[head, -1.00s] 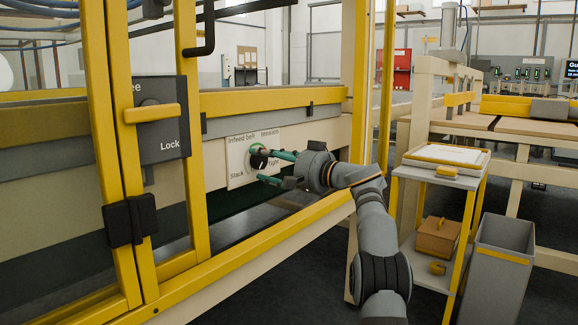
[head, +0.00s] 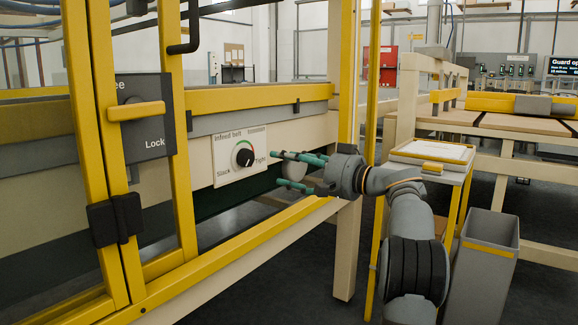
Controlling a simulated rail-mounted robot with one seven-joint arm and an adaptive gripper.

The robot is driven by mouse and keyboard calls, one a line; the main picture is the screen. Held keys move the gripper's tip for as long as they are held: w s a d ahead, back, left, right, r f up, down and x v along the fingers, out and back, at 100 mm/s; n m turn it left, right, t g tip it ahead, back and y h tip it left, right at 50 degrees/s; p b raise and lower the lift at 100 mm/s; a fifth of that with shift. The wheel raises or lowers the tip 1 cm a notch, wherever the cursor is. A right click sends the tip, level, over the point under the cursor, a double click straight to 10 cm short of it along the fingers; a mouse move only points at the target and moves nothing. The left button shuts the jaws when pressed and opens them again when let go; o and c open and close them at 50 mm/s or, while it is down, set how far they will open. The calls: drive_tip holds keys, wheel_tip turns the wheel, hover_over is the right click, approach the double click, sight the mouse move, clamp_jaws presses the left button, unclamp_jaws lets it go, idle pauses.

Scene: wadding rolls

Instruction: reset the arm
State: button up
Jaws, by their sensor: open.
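My gripper (head: 290,170) is open and empty, its green fingers pointing left toward the machine. It is apart from the black tension knob (head: 244,157), to the right of it. The knob sits on a white panel (head: 225,172) labelled "Infeed belt tension", with "Slack" at left and "Tight" at right. The knob's pointer is turned toward the "Tight" side. My arm reaches up from the lower right, with the wrist bent to the left.
Yellow guard frame posts (head: 180,200) and a lock handle (head: 137,111) stand at left. A small trolley (head: 455,176) with a tray stands right of my arm, beside a grey bin (head: 483,262). A wooden-topped bench (head: 500,122) lies behind.

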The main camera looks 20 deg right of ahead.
sight(250, 158)
drive_tip(key=x, duration=1.2)
drive_tip(key=shift+a, duration=0.1)
idle(0.4)
